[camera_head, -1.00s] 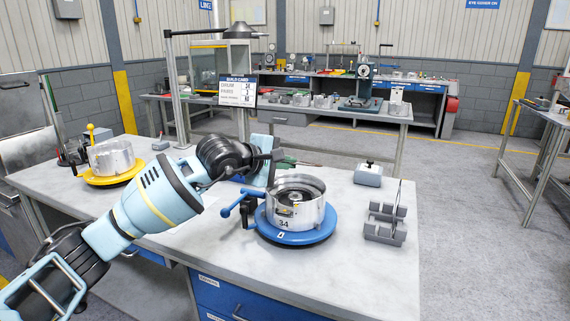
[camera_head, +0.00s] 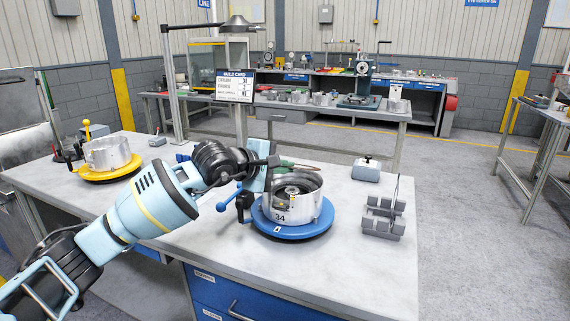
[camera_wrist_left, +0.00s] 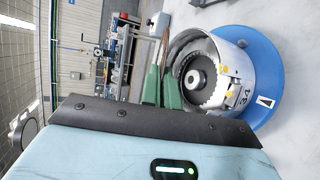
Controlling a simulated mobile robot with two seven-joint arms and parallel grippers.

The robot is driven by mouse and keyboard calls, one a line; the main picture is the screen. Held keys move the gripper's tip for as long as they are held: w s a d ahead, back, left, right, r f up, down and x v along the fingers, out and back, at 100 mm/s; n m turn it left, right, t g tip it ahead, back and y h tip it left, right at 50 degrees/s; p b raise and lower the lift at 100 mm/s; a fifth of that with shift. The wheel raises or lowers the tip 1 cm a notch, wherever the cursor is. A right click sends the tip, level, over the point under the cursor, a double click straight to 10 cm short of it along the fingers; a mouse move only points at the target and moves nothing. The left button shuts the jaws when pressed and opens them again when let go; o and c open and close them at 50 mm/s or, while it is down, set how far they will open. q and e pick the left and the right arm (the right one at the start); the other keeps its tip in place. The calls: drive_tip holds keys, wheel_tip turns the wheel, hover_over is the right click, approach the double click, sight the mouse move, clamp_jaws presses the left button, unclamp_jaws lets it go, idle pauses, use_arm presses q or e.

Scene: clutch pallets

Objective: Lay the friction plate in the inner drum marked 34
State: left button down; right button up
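The silver drum marked 34 (camera_head: 311,206) sits upright on a round blue base (camera_head: 290,230); it also shows in the wrist view (camera_wrist_left: 243,77). Inside are a dark toothed ring and a central hub (camera_wrist_left: 194,79). My left gripper (camera_head: 298,166) is at the drum's far rim, its green fingers (camera_wrist_left: 160,85) close together. A thin brown edge (camera_wrist_left: 164,48) shows between them, which looks like the friction plate seen edge-on. The plate's face is hidden, and I cannot tell whether it touches the drum. My right gripper is out of view.
A second silver drum (camera_head: 108,153) stands on a yellow base (camera_head: 107,174) at the left. A grey rack (camera_head: 383,218) and a grey block with a knob (camera_head: 366,171) are right of the blue base. A build card (camera_head: 235,86) stands behind. The bench front is clear.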

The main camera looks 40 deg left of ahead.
use_arm(q)
drive_tip(key=shift+f+b, duration=0.9)
drive_tip(key=shift+f, duration=0.95)
drive_tip(key=c, duration=1.6)
unclamp_jaws()
drive_tip(key=shift+c, duration=0.2)
drive_tip(key=shift+o, duration=0.3)
drive_tip(key=shift+f+b, duration=0.25)
drive_tip(key=shift+b, duration=0.15)
